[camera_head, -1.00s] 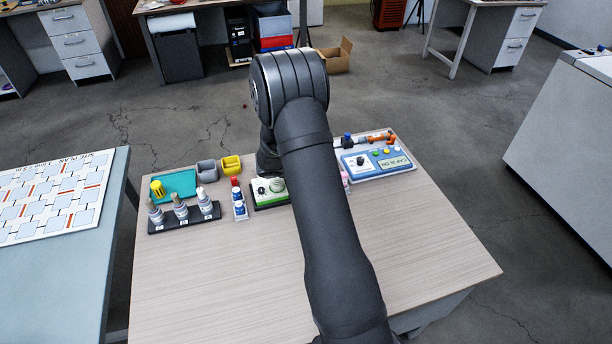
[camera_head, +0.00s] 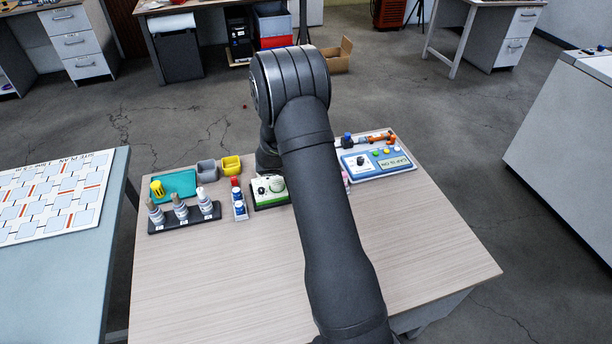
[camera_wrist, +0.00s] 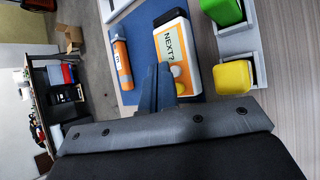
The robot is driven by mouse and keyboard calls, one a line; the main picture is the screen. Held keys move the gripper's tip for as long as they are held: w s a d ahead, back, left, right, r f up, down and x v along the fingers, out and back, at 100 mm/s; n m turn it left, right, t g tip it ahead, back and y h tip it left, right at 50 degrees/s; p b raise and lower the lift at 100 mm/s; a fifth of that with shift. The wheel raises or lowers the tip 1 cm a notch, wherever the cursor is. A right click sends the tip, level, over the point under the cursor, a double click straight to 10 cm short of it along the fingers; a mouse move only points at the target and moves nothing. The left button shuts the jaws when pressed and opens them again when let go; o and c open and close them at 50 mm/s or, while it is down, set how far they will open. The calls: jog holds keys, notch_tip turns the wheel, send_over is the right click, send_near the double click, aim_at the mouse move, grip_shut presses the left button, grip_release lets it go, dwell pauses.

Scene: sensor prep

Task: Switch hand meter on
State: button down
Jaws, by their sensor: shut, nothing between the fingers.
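The hand meter (camera_wrist: 175,50) is a dark-edged, white-faced device with an orange screen reading "NEXT?". In the wrist view it lies on a blue mat (camera_wrist: 142,28), with small round buttons near its lower end. My gripper (camera_wrist: 165,72) is shut and empty, its fingertips over or beside the buttons at the meter's lower left edge. I cannot tell whether they touch. The fingers partly cover that end of the meter. In the head view my own arm hides the gripper, and I cannot make out the meter.
An orange cylinder (camera_wrist: 122,62) lies left of the meter, and green (camera_wrist: 222,10) and yellow (camera_wrist: 233,77) blocks sit in grey holders at right. In the head view a green-and-white device (camera_head: 270,190) and a blue panel (camera_head: 377,162) flank my arm. The table front (camera_head: 220,280) is clear.

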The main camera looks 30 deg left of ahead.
jog(key=shift+r, duration=0.2)
jog(key=shift+r, duration=2.5)
jog(key=shift+f, duration=0.15)
notch_tip(320, 180, up, 4)
jog(key=shift+r, duration=0.1)
